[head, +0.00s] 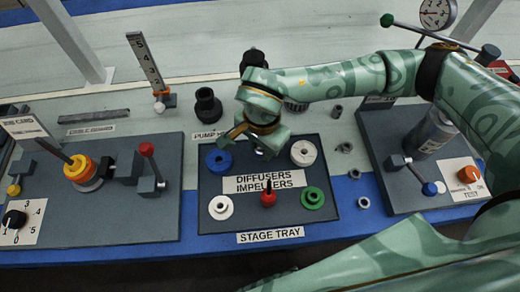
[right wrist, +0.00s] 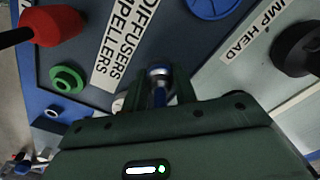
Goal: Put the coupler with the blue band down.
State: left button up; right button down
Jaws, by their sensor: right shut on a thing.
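My right gripper (head: 250,133) hangs over the upper middle of the dark stage tray (head: 235,150), coming in from the right. In the right wrist view its two fingers (right wrist: 158,98) are shut on the coupler with the blue band (right wrist: 158,73), a small metallic cylinder. The coupler appears above the tray; whether it touches the surface I cannot tell. In the head view the gripper mostly hides it. My left gripper is not in view.
The tray holds a blue wheel (head: 219,160), white wheels (head: 303,153) (head: 221,207), a green wheel (head: 312,198) and a red-based piece (head: 268,198). A black pump head (head: 207,105) stands behind.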

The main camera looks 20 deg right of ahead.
notch_tip(320, 180, down, 2)
jog(key=shift+f+b, duration=0.2)
jog(key=shift+b, duration=0.15)
jog(key=shift+w, duration=0.1)
jog(key=shift+r, duration=0.2)
jog(key=c, duration=1.1)
grip_release()
jog(key=shift+f, duration=0.15)
pick_arm(q)
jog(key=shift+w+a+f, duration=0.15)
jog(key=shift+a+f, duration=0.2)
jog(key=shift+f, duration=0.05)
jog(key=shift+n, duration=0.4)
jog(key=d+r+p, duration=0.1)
jog(key=p, duration=0.1)
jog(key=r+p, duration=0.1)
jog(key=p, duration=0.1)
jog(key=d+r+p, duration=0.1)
jog(key=p, duration=0.1)
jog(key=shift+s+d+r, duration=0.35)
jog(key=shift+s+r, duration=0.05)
pick_arm(e)
notch_tip(320, 180, up, 12)
jog(key=shift+r, duration=0.1)
